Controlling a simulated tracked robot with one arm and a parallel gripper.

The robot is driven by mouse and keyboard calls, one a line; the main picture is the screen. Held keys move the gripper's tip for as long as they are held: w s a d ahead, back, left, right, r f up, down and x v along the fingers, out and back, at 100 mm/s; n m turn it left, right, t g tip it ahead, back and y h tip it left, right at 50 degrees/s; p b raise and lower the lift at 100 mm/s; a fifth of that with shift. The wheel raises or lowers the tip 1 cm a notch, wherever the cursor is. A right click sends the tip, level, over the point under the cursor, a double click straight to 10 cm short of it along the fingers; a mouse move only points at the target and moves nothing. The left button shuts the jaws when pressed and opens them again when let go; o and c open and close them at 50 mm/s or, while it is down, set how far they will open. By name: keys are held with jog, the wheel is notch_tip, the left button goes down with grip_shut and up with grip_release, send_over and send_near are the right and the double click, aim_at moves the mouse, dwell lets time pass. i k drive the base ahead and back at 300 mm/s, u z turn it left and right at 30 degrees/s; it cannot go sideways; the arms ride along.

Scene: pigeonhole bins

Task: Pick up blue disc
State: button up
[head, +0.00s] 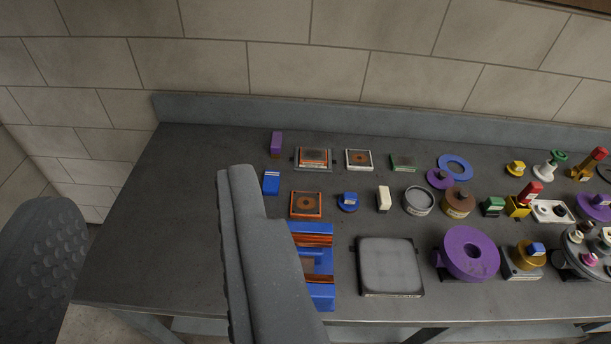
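A flat blue disc (441,163) with a hole in its middle lies toward the back right of the table, touching or very close to a small purple disc (434,181). A smaller blue round piece (347,208) with a blue block on top stands near the middle. My gripper (143,190) is open and empty, its two grey fingers wide apart at the left. The right finger hides part of a blue and brown piece (318,229). Both blue round pieces are to the right of my gripper.
The dark grey table (170,210) is clear at its left. A purple ring (450,255), a grey square pad (390,262), a brown can (459,203) and several small pieces crowd its middle and right. A low back rim (220,110) and tiled wall stand behind.

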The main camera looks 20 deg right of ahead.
aim_at(349, 202)
jog(key=z, duration=0.2)
jog(key=i, duration=1.35)
jog(key=z, duration=0.75)
